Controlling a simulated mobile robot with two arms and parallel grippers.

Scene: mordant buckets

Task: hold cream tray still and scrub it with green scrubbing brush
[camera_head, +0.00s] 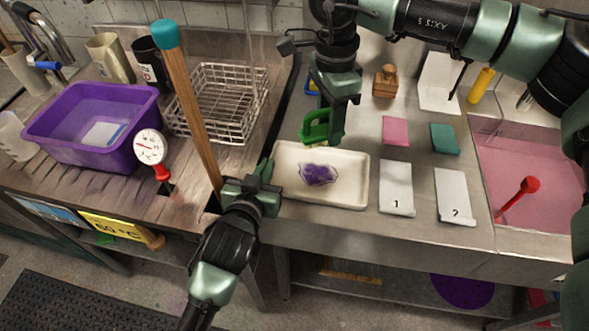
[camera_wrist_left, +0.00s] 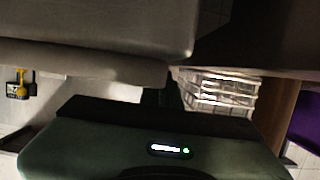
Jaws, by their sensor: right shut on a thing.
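The cream tray (camera_head: 352,196) lies on the steel counter with a purple stain (camera_head: 318,174) on its floor. My right gripper (camera_head: 333,118) comes down from above, shut on the green scrubbing brush (camera_head: 313,128). The brush is at the tray's back edge, behind the stain; whether it touches the tray cannot be told. My left gripper (camera_head: 264,178) is at the tray's left edge. Its fingertips are partly hidden, and whether they grip the rim is unclear. The left wrist view is dark and shows mostly my own gripper body.
Labelled white cards (camera_head: 396,190), a pink sponge (camera_head: 396,131) and a teal sponge (camera_head: 445,139) lie right of the tray. A pink basin (camera_head: 545,165) is further right. A wooden pole (camera_head: 190,105), wire basket (camera_head: 232,118) and purple tub (camera_head: 60,143) stand left.

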